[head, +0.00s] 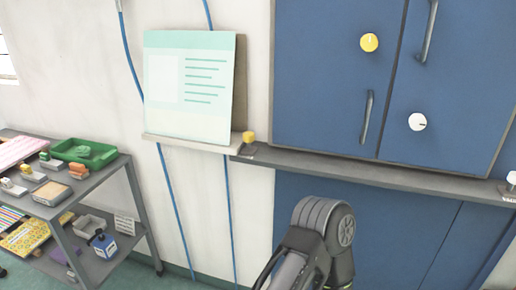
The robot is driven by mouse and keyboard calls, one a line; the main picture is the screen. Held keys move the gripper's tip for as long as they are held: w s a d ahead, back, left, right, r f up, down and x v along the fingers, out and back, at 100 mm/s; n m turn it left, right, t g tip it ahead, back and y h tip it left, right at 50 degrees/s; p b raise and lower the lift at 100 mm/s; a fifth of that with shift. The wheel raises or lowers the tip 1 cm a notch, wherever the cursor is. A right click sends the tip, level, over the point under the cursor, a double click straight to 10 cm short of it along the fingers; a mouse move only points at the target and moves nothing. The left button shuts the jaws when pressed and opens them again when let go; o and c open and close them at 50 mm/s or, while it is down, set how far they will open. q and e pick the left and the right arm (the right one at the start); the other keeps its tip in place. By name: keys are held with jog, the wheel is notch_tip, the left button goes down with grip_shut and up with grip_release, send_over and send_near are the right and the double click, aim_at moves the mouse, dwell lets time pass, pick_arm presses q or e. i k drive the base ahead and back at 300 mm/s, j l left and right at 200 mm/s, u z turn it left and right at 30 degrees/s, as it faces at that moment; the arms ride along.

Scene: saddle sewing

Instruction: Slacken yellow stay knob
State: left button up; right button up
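A round yellow knob (369,42) with a pale mark on its face sits on the left blue cabinet door (325,75), near its upper right edge. A second, smaller yellow knob (248,137) stands at the left end of the grey ledge (350,166) below the doors. I cannot tell from this view which of the two is the stay knob. Neither has anything touching it. A dark grey part of one of my arms rises at the bottom centre, below the ledge. No gripper fingers show.
A white knob (417,122) is on the right door, and another white knob (511,178) is at the ledge's right end. Two door handles (367,117) (429,30) stick out. A board (189,87) stands left of the cabinet. A loaded cart (118,180) is at left.

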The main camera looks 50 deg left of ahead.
aim_at(248, 137)
jog(key=u, duration=1.9)
